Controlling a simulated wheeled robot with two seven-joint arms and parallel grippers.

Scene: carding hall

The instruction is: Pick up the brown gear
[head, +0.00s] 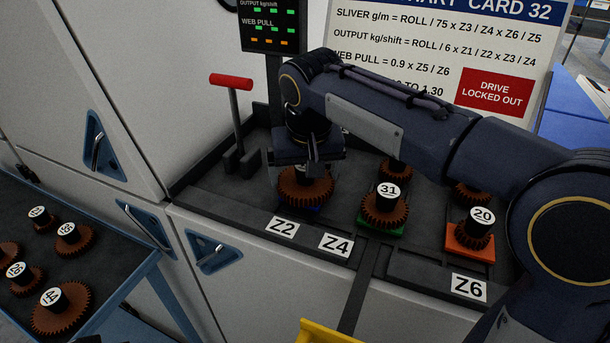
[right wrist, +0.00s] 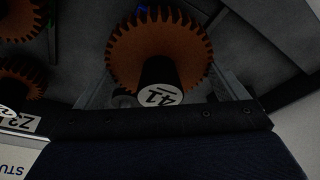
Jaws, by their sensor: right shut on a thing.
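Several brown toothed gears with black hubs and white number caps are in view. My right gripper (head: 308,167) comes down from above on the brown gear (head: 306,191) behind the Z2 and Z4 labels and is shut on its black hub. My left gripper is not in view.
A red-handled lever (head: 232,100) stands at the left. More gears, including gear 44 (head: 61,308), lie on a blue-edged table (head: 125,262) at lower left.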

